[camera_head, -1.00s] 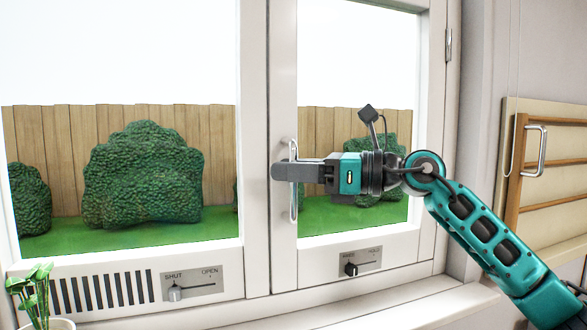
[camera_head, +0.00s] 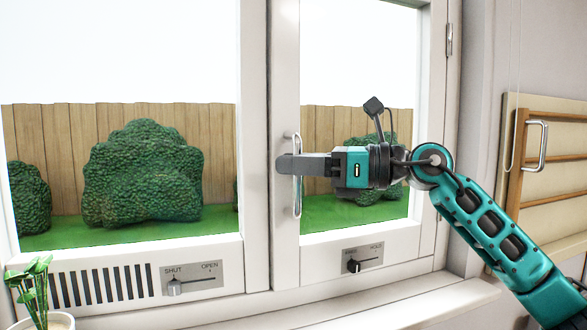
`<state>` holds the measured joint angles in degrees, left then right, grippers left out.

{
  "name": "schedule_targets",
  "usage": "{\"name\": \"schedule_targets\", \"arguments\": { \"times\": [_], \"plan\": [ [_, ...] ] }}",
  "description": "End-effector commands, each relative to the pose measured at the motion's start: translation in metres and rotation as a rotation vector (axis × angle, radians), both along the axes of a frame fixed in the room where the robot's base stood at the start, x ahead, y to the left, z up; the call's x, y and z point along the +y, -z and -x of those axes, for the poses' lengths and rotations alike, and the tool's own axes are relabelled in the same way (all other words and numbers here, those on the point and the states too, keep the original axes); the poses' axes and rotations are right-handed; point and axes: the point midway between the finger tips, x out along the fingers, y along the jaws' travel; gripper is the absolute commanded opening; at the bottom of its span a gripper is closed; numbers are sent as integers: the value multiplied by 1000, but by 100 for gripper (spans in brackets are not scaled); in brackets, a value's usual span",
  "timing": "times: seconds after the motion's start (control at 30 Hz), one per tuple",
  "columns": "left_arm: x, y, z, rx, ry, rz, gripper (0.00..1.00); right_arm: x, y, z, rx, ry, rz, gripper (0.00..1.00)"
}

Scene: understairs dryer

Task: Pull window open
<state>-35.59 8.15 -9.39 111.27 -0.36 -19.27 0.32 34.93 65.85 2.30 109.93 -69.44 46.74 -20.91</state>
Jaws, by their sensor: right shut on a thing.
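The window has a fixed left pane and a hinged right sash (camera_head: 350,243) with a white frame. A hinge shows at the sash's upper right edge. A vertical metal handle (camera_head: 297,205) is on the sash's left stile. My right gripper (camera_head: 284,164) reaches in from the right and is shut on the handle at its middle; the fingers hide that part of it. The sash's left edge stands slightly out from the middle post (camera_head: 256,150), so it looks a little ajar. My left gripper is not in view.
A slider plate (camera_head: 189,280) marked SHUT and OPEN sits below the left pane beside a vent (camera_head: 100,288). Another slider (camera_head: 362,259) is on the sash's lower rail. A potted plant (camera_head: 37,290) stands at the lower left. A wooden rack with a handle (camera_head: 540,150) is on the right wall.

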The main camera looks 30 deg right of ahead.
Motion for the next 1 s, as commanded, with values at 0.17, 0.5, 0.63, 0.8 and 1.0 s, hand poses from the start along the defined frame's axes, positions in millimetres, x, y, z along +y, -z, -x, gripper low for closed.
{"name": "schedule_targets", "arguments": {
  "times": [0.17, 0.5, 0.63, 0.8, 1.0],
  "plan": [
    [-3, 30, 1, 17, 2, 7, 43, 1, 8, 30, -1, -78, 3, 0],
    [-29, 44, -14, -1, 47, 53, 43, -7, 8, 115, -6, -306, 3, 0],
    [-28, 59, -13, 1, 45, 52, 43, -16, 6, 149, -6, -401, 1, 0],
    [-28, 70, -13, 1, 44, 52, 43, -30, 3, 185, -5, -506, 1, 0],
    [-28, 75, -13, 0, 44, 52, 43, -42, 2, 211, -2, -585, 1, 0]
  ]
}}
